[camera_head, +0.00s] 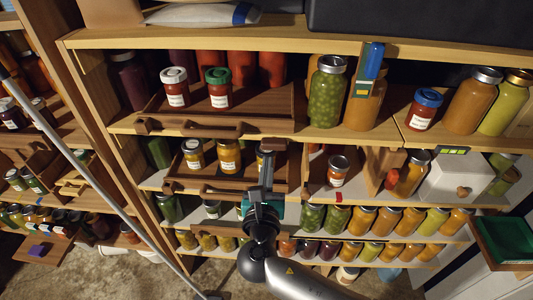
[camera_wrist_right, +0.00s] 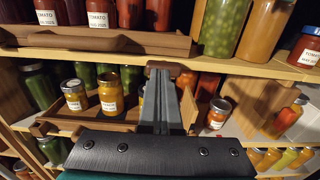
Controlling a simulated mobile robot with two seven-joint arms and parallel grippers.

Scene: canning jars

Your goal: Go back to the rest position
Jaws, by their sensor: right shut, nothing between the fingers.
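My right gripper (camera_head: 268,160) is in front of the middle shelf, its fingers shut together and empty. In the right wrist view the fingers (camera_wrist_right: 161,75) point toward the shelf and hide part of a small jar behind them. Two jars with yellow-orange contents, (camera_head: 194,155) and (camera_head: 228,155), stand in a wooden tray (camera_head: 182,180) left of the gripper. A small jar (camera_head: 338,170) stands apart to its right. My left gripper is not in view.
A white box (camera_head: 455,178) stands at right. Crowded lower shelves surround my arm. A grey rod (camera_head: 110,195) crosses the left side. Floor shows below.

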